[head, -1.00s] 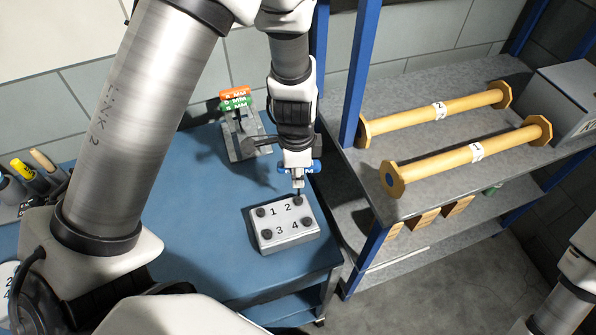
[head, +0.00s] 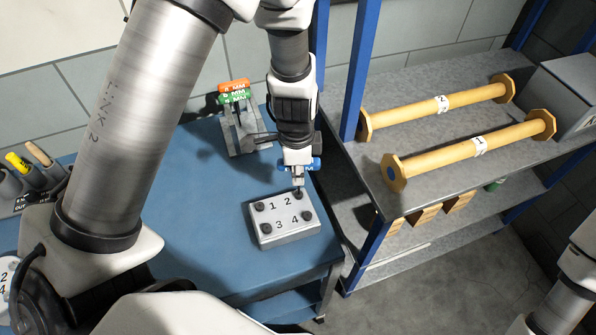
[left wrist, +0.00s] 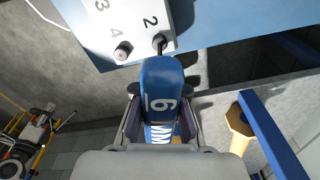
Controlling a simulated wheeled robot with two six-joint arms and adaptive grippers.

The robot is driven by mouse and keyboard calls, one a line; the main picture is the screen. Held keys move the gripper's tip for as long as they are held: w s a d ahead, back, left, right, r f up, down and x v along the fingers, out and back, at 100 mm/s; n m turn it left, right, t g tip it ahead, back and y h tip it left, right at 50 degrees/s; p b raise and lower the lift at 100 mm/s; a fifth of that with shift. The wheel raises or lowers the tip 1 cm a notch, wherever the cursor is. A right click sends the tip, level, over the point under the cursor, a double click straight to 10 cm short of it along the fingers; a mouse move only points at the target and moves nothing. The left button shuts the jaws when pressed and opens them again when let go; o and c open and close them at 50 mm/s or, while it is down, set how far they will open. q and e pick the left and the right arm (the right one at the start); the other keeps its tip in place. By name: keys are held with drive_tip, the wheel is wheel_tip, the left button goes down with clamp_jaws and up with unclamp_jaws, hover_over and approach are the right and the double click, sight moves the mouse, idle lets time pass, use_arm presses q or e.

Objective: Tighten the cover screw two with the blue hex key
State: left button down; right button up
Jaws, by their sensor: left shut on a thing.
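The grey cover (head: 286,236), numbered 1 to 4 with a dark screw at each number, sits on the blue bench. Cover screw two (head: 297,194) is at its far right corner; in the left wrist view the cover (left wrist: 145,12) is at the top. My left gripper (head: 298,172) is shut on the blue hex key (head: 315,164), above screw two. The blue hex key (left wrist: 160,85), marked 6 MM, points at screw two in the left wrist view. Its tip reaches the screw, but whether it is seated I cannot tell. My right gripper is out of view.
A holder (head: 243,130) with orange and green hex keys stands behind the cover. A grey shelf (head: 420,128) with two yellow spools (head: 470,148) stands close on the right. Tool cups (head: 35,170) are at the left. The bench (head: 190,215) left of the cover is clear.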

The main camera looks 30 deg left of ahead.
use_arm(q)
drive_tip(key=shift+f, duration=0.2)
idle(0.3)
drive_tip(key=shift+m+b, duration=0.5)
drive_tip(key=shift+b, duration=0.45)
drive_tip(key=shift+m+b, duration=1)
drive_tip(key=shift+m+b, duration=0.75)
drive_tip(key=shift+m, duration=0.35)
drive_tip(key=shift+r, duration=0.1)
drive_tip(key=shift+r+p, duration=1)
drive_tip(key=shift+r, duration=0.15)
wheel_tip(320, 180, up, 5)
drive_tip(key=p, duration=0.4)
drive_tip(key=shift+r, duration=0.1)
